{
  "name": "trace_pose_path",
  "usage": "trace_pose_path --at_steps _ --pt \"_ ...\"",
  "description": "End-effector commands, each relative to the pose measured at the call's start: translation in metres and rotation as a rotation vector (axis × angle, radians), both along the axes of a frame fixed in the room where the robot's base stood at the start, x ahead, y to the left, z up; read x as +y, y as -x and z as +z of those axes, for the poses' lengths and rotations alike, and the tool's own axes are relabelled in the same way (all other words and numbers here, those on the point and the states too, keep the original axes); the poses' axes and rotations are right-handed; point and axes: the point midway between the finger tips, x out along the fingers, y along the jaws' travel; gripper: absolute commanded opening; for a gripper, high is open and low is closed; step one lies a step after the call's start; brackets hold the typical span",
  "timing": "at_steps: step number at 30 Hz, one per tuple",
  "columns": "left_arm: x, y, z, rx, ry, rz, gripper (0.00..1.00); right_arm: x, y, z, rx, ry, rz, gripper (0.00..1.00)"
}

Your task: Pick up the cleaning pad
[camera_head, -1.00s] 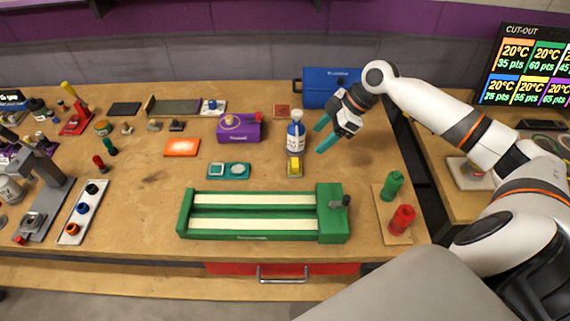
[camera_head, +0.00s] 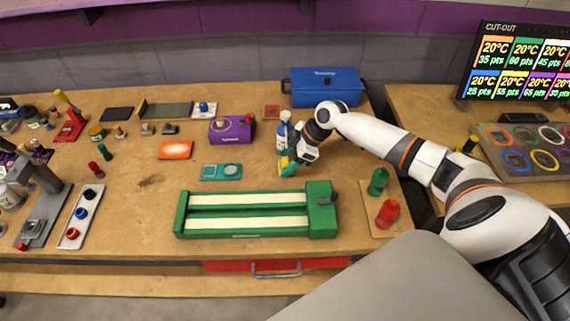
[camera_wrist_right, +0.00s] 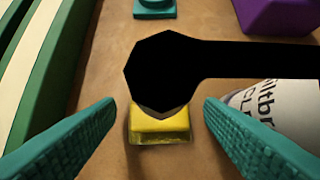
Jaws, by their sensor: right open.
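The cleaning pad is a small yellow block (camera_wrist_right: 160,131) on the wooden bench, seen in the right wrist view between my right gripper's two teal fingers (camera_wrist_right: 160,104). Gaps show on both sides of it, so the fingers are apart from it. A black shape hides its upper part. In the head view, my right gripper (camera_head: 288,166) points down over the pad, which it mostly covers. The gripper is open and empty. My left gripper is not in view.
A white and blue spray bottle (camera_head: 283,134) stands close beside my right gripper; it also shows in the right wrist view (camera_wrist_right: 276,108). A green slot track (camera_head: 250,235) lies in front. A teal tray (camera_head: 221,172) lies to the left, and a purple box (camera_head: 231,131) stands behind that.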

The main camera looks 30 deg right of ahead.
Motion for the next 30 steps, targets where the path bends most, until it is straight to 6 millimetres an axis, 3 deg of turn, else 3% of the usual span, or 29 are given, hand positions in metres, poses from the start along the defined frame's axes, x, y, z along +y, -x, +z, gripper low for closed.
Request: trace_pose_path --at_steps 5,14,23,30 --pt "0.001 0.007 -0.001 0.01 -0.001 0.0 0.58 0.0 0.0 0.0 0.0 0.0 0.0 0.62" --pt "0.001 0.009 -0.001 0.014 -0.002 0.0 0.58 0.0 0.0 0.0 0.0 0.0 0.0 0.14" --pt "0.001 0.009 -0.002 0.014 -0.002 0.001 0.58 0.0 0.0 0.001 -0.001 0.0 -0.001 0.14" --pt "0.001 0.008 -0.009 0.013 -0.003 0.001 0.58 -0.001 -0.001 0.02 -0.004 0.001 0.0 0.14"
